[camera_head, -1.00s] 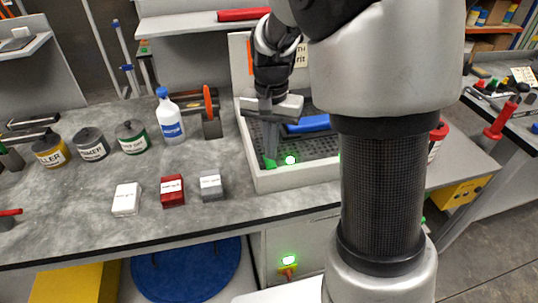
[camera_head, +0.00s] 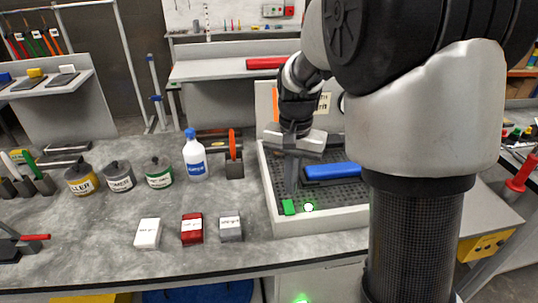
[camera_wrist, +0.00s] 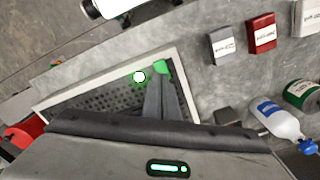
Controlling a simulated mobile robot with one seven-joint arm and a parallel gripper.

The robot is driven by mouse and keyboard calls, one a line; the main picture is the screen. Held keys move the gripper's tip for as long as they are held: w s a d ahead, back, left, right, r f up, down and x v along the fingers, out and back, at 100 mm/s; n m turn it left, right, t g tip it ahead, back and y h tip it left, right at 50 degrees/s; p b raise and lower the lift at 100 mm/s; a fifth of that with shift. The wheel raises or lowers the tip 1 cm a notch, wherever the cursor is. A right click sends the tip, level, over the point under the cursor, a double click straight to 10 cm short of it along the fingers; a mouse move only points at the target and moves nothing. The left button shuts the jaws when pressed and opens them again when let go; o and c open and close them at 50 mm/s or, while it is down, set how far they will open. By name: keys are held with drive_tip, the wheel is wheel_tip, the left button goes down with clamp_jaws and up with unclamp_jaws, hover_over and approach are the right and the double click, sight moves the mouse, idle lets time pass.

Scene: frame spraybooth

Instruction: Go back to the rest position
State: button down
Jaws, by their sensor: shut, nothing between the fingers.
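I cannot tell whether the tips touch the tray floor. A blue block-shaped object (camera_head: 332,171) lies in the tray to the right of the fingers. My arm hides the tray's right side.
A white box (camera_head: 148,234), a red box (camera_head: 192,228) and a grey box (camera_head: 230,228) stand left of the tray. Behind them are a white-and-blue bottle (camera_head: 194,158) and several cans, including a green-labelled one (camera_head: 158,173).

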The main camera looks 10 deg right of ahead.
drive_tip(key=s+r+n+t+p, duration=0.5)
drive_tip(key=s+r+n+p, duration=0.1)
drive_tip(key=s+r, duration=1.2)
drive_tip(key=shift+s+r+t, duration=0.15)
drive_tip(key=shift+s+t, duration=0.05)
drive_tip(key=shift+t, duration=0.1)
